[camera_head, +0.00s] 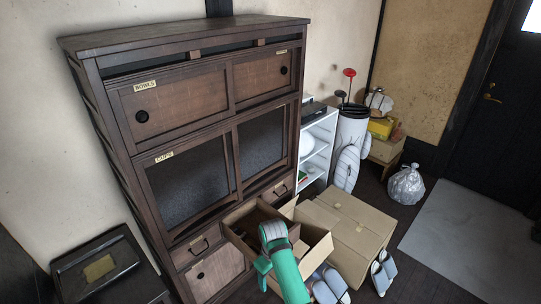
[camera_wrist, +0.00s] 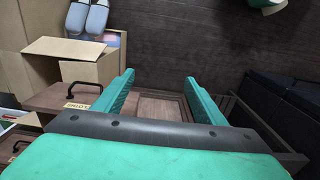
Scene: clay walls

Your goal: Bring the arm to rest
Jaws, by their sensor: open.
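My green arm (camera_head: 284,268) reaches up from the bottom of the head view, in front of the dark wooden cabinet (camera_head: 222,128). My gripper (camera_wrist: 160,88) shows in the wrist view with its two green fingers wide apart. I see nothing held between them. A brown wooden panel (camera_wrist: 160,108) shows beyond and between the fingers; I cannot tell how far away it is. In the head view the arm overlaps an open drawer or box low at the cabinet front, and the fingertips are hard to make out.
An open carton (camera_wrist: 70,62) and a labelled drawer front (camera_wrist: 60,102) show left in the wrist view. A grey mat (camera_head: 463,240) and dark floor lie right.

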